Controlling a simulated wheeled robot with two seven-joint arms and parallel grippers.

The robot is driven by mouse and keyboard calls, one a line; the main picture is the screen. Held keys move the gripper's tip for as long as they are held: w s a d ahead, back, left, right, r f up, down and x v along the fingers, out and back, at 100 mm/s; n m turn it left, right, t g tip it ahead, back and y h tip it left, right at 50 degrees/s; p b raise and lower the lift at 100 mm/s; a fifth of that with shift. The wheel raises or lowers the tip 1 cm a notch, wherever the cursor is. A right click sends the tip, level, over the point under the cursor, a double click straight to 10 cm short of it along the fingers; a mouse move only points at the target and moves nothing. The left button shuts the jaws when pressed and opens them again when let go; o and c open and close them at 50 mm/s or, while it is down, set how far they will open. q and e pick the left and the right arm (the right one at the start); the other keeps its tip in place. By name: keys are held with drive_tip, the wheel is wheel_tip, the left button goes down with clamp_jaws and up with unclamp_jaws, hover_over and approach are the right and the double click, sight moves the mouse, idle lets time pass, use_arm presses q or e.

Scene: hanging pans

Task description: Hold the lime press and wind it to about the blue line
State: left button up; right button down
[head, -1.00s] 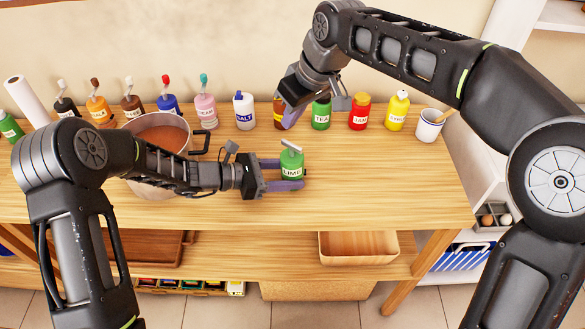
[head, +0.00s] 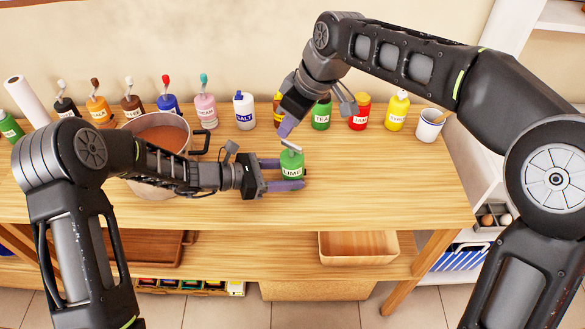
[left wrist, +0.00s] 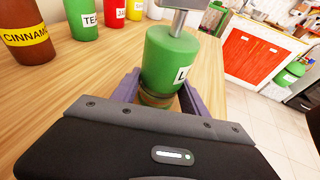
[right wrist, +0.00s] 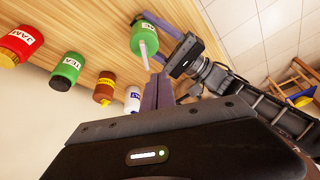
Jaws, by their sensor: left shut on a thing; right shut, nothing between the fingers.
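The lime press (head: 292,167) is a green bottle with a white LIME label and a grey lever (head: 290,147) on top. It stands upright on the table. My left gripper (head: 287,178) is shut around its body; the left wrist view shows the green bottle (left wrist: 168,58) between the two fingers. My right gripper (head: 286,129) is shut and empty, just above and behind the lever, apart from it as far as I can tell. In the right wrist view, its closed fingers (right wrist: 160,95) point toward the press (right wrist: 143,30). I cannot make out a blue line.
Several labelled bottles stand along the back, including tea (head: 320,114), jam (head: 361,112) and salt (head: 243,112). A pot (head: 150,190) of reddish-brown contents stands left, partly behind my left arm. A white mug (head: 430,126) stands at the right. The table right of the press is clear.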

sight(285, 158)
drive_tip(key=shift+f, duration=1.5)
idle(0.9)
drive_tip(key=shift+f, duration=1.85)
drive_tip(key=shift+w+a, duration=0.35)
drive_tip(key=shift+w, duration=0.3)
idle(0.4)
drive_tip(key=shift+w+d, duration=0.2)
drive_tip(key=shift+w, duration=0.75)
idle(1.8)
